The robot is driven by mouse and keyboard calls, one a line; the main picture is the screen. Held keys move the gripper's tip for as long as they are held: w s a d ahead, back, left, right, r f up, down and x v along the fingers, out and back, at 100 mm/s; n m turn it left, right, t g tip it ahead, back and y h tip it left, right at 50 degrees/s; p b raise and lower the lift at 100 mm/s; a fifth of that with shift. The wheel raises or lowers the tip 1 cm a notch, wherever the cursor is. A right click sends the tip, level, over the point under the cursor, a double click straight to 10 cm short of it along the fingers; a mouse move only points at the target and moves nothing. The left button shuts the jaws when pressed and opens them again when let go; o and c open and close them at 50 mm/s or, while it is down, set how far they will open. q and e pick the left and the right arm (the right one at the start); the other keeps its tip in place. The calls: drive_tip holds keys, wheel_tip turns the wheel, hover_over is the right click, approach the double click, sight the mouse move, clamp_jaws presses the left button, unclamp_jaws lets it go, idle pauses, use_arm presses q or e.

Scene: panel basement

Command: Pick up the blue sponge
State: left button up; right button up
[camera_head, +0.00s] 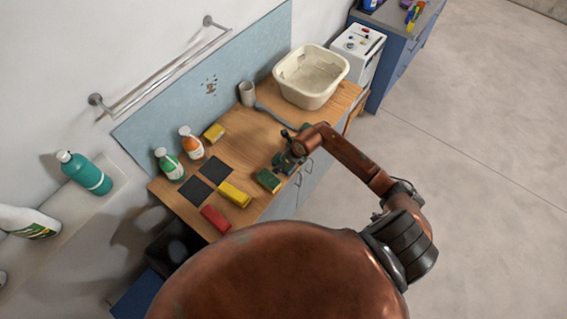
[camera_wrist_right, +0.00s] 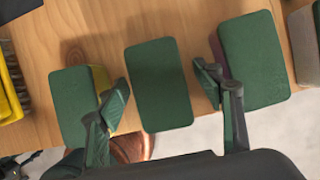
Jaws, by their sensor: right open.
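No plainly blue sponge shows; several sponges with dark green tops lie in a row. The middle sponge (camera_wrist_right: 160,85) lies between the fingers of my right gripper (camera_wrist_right: 163,90) in the right wrist view; only its green top shows, so its body colour is hidden. My right gripper is open, with one finger on each side of it, and no clear grip. The left sponge (camera_wrist_right: 72,103) has a yellow body. The right sponge (camera_wrist_right: 254,60) has a purplish side. In the head view the right gripper (camera_head: 291,155) is over the counter's front edge. My left gripper is not in view.
A greyish item (camera_wrist_right: 305,45) is close at the right in the wrist view.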

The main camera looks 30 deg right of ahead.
drive_tip(key=shift+c, duration=0.5)
drive_tip(key=c, duration=0.8)
drive_tip(key=shift+o, duration=0.2)
drive_tip(key=shift+r+b, duration=0.3)
drive_tip(key=shift+r, duration=0.2)
drive_tip(key=shift+s+r+b, duration=0.2)
drive_tip(key=shift+r+b, duration=0.4)
drive_tip(key=shift+r, duration=0.65)
drive_tip(key=s+a+r+b, duration=0.3)
drive_tip(key=s+a+r, duration=0.2)
drive_tip(key=s+r, duration=0.4)
drive_tip(key=s, duration=0.3)
drive_tip(key=shift+s+a+r, duration=0.2)
drive_tip(key=shift+s+r, duration=0.1)
drive_tip(key=shift+s, duration=0.05)
